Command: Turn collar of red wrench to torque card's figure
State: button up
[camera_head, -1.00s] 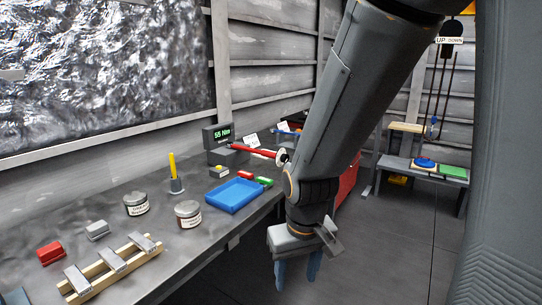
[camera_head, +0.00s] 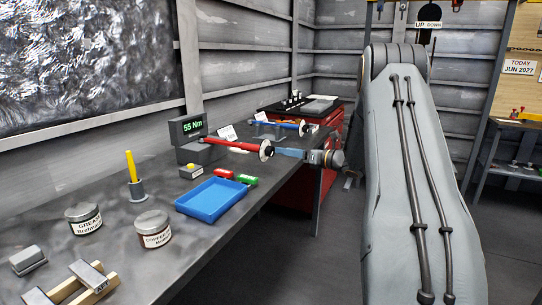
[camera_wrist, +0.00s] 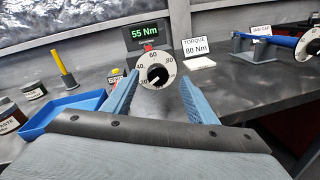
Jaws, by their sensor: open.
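The red wrench (camera_head: 232,145) lies level in a grey stand on the bench, with its white dial collar (camera_head: 266,150) at the near end. In the wrist view the collar (camera_wrist: 154,61) faces me, marked 20, 40, 60 and 80, with a dark knob in its middle. The green display (camera_wrist: 145,33) reads 55 Nm. The torque card (camera_wrist: 195,46) reads 80 Nm. My gripper (camera_wrist: 158,76) is open, one blue finger on each side of the collar's lower part in the picture. Whether the fingers touch it I cannot tell.
A blue wrench (camera_head: 275,123) with its own white dial lies farther back. A blue tray (camera_head: 211,200), red and green blocks, a yellow marker (camera_head: 131,166) and jars stand on the bench nearer. A red cabinet (camera_head: 296,190) stands beyond. Floor right of the bench is clear.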

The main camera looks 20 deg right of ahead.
aim_at(273, 152)
jog(key=w+a+n, duration=0.1)
jog(key=w+a+f+n+y+p, duration=0.1)
jog(key=w+n, duration=0.1)
jog(key=w+a+n+y, duration=0.1)
jog(key=shift+w+f+g+p, duration=0.35)
jog(key=shift+g, duration=0.05)
dwell(0.4)
jog(key=c, duration=1.1)
